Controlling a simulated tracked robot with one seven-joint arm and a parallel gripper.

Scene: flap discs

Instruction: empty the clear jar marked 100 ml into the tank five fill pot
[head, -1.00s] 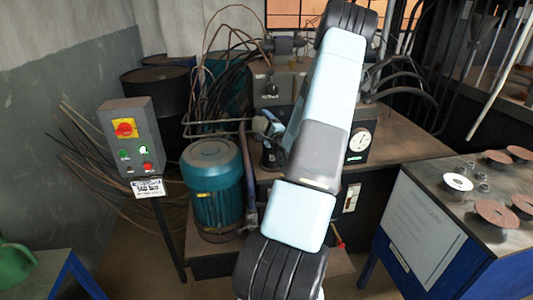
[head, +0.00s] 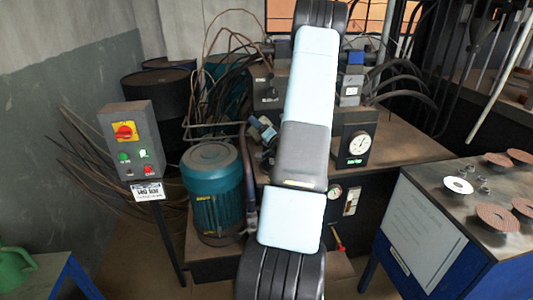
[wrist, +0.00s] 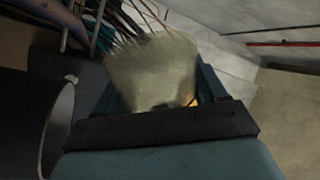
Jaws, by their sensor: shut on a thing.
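In the wrist view my gripper (wrist: 155,104) is shut on a pale, cream-grey thing (wrist: 153,68). Its far edge looks ragged and streaky, like bristles, and I see no 100 ml mark on it. I cannot tell whether it is the clear jar. A small orange-yellow spot shows at its lower right. In the head view my arm crosses the middle of the scene, and my gripper is out of sight. I cannot make out the tank five fill pot in either view.
A dark round body with a pale rim (wrist: 60,125) lies left of my gripper in the wrist view. The head view shows a teal motor (head: 212,188), a control box (head: 131,140), a dial gauge (head: 357,145) and a table (head: 440,195) with flap discs (head: 497,216).

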